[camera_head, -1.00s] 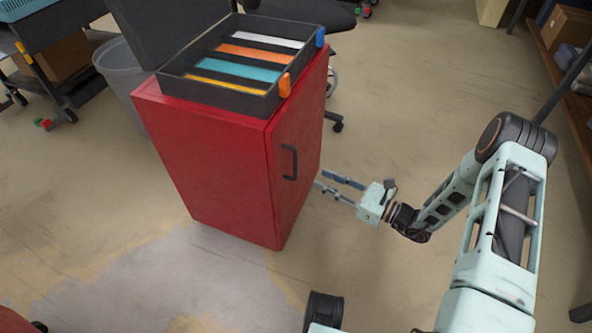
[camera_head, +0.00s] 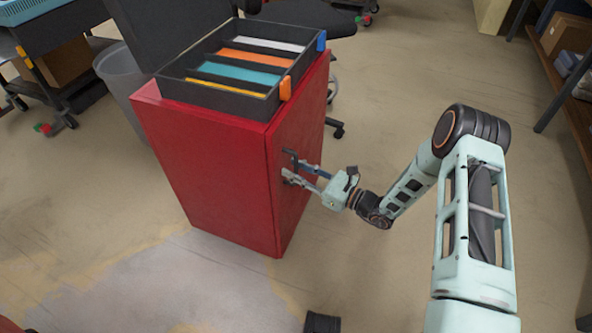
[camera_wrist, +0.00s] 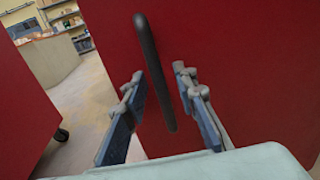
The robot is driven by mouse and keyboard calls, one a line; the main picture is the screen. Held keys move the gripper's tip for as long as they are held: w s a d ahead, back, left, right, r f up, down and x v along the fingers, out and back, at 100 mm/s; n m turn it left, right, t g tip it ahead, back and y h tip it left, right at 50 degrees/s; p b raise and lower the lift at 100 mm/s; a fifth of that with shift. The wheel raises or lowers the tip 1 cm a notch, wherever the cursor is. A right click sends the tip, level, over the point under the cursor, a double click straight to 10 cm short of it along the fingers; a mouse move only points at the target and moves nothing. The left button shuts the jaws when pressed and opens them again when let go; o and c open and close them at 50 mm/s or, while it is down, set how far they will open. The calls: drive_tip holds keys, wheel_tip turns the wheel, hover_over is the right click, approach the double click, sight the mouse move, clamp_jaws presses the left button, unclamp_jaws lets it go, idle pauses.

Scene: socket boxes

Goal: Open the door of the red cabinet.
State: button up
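The red cabinet (camera_head: 205,165) stands left of centre in the head view, and its door (camera_head: 296,210) looks shut. The dark bar handle (camera_wrist: 150,50) on the door face runs nearly upright, slightly tilted, in the wrist view. My gripper (camera_head: 292,169) is at the handle, its two fingers pointing at the door. In the wrist view my gripper (camera_wrist: 159,75) is open, with one finger on each side of the handle and gaps between. In the head view the fingers hide much of the handle.
A dark tray (camera_head: 215,97) with coloured strips sits on the cabinet top. A grey bin (camera_head: 122,85) and a dark chair (camera_head: 300,15) stand behind it. A shelf (camera_head: 575,100) is at the far right. The floor (camera_head: 420,90) right of the cabinet is open.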

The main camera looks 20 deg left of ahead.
drive_tip(key=shift+c, duration=0.2)
clamp_jaws()
